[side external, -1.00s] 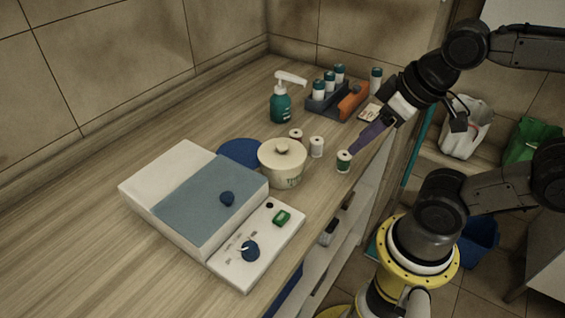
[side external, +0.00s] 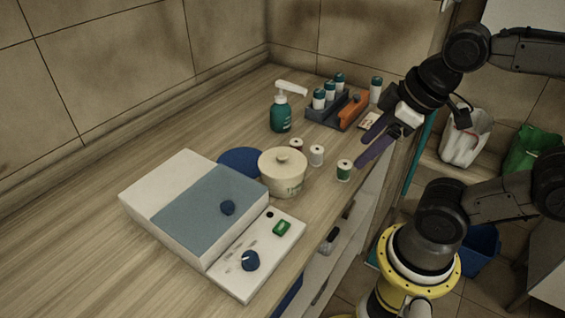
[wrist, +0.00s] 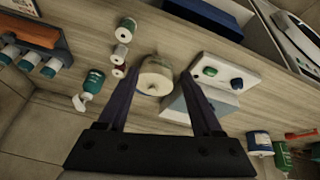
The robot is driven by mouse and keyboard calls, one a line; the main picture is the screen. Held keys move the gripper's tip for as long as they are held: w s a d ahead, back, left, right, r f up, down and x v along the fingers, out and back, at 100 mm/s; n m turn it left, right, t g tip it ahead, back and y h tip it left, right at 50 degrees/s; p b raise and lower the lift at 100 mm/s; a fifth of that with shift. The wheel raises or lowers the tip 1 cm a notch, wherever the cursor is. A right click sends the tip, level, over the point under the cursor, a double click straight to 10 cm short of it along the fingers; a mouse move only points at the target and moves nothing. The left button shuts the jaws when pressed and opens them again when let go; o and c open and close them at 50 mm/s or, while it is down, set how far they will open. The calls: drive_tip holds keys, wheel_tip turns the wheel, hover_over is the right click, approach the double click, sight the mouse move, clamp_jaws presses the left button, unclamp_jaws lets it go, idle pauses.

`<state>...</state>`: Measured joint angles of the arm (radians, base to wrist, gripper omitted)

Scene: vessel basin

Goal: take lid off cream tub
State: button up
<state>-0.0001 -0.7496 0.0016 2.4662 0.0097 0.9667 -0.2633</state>
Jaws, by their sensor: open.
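The cream tub (side external: 284,183) stands upright on the wooden counter, right of the grey-blue panelled box. Its cream lid (side external: 282,161), with a small round knob on top, sits on it. In the wrist view the tub (wrist: 156,66) shows between my fingers in the picture, with the lid (wrist: 154,84) facing the camera. My gripper (side external: 360,150) is open and empty, with purple fingers spread apart. It is at the counter's right edge, to the right of the tub and apart from it. It also shows in the wrist view (wrist: 158,78).
Several small spools, one of them green (side external: 344,170), stand between the tub and my gripper. A teal pump bottle (side external: 281,115) and a grey rack (side external: 323,112) of bottles stand behind. A blue disc (side external: 238,158) lies behind the tub. The white box (side external: 160,180) stands left.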

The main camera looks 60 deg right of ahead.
drive_tip(key=w+r+n+g, duration=0.1)
drive_tip(key=w+r+n, duration=0.3)
drive_tip(key=r+n, duration=0.25)
drive_tip(key=n+g+y, duration=0.1)
drive_tip(key=n+g, duration=0.3)
drive_tip(key=n, duration=0.2)
hover_over(282, 155)
drive_tip(key=d, duration=0.2)
drive_tip(key=f, duration=0.4)
drive_tip(key=a+f, duration=0.1)
drive_tip(key=f, duration=0.9)
drive_tip(key=shift+a+f, duration=0.1)
drive_tip(key=shift+a, duration=0.3)
clamp_jaws()
